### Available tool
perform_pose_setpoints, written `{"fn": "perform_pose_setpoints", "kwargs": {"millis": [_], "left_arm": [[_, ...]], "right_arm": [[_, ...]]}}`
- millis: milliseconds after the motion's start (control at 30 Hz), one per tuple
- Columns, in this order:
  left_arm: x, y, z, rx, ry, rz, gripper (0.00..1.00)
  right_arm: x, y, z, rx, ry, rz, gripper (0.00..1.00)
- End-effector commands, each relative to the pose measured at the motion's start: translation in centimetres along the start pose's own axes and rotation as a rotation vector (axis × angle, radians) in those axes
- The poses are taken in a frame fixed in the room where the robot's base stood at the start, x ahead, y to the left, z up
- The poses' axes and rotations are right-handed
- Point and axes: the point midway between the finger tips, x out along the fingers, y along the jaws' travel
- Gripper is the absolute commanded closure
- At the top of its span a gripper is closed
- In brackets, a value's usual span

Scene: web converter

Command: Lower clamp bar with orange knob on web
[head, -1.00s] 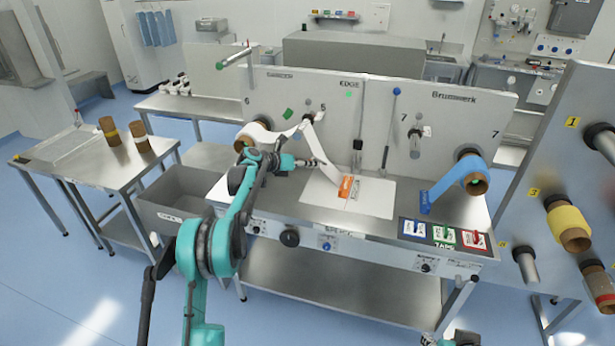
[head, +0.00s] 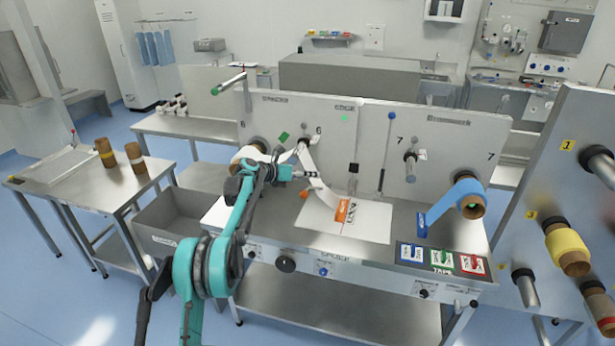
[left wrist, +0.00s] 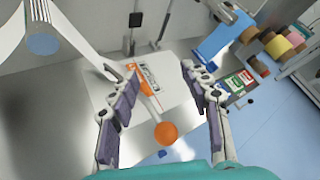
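The orange knob (left wrist: 165,133) shows in the left wrist view at the near end of a thin clamp bar (left wrist: 151,98). In that picture the knob lies between the spread fingers of my left gripper (left wrist: 162,92), which is open and empty. The web's end carries an orange tag (head: 342,210) and lies on a white plate (head: 365,222). My right gripper is out of view.
A blue roll (head: 467,197) with its strip hangs at the right of the machine. Coloured tape labels (head: 442,259) lie at the deck's front right. A grey bin (head: 172,222) stands at the left. The upright panel (head: 440,145) closes off the back.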

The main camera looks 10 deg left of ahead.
Motion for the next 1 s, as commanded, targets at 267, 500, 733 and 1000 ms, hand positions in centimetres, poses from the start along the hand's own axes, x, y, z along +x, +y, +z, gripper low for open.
{"fn": "perform_pose_setpoints", "kwargs": {"millis": [267, 500, 733, 1000], "left_arm": [[-0.5, 0.0, 0.0, -0.001, 0.001, 0.000, 0.53], [-5.0, 0.1, 0.0, -0.002, 0.000, 0.002, 0.53], [-9.7, 0.1, 0.0, -0.002, -0.001, 0.001, 0.53], [-12.0, 0.1, 0.0, -0.001, 0.000, 0.000, 0.53]], "right_arm": [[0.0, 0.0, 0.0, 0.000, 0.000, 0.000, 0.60], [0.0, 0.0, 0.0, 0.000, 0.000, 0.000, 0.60], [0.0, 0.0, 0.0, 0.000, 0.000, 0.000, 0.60], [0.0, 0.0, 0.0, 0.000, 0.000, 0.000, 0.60]]}}
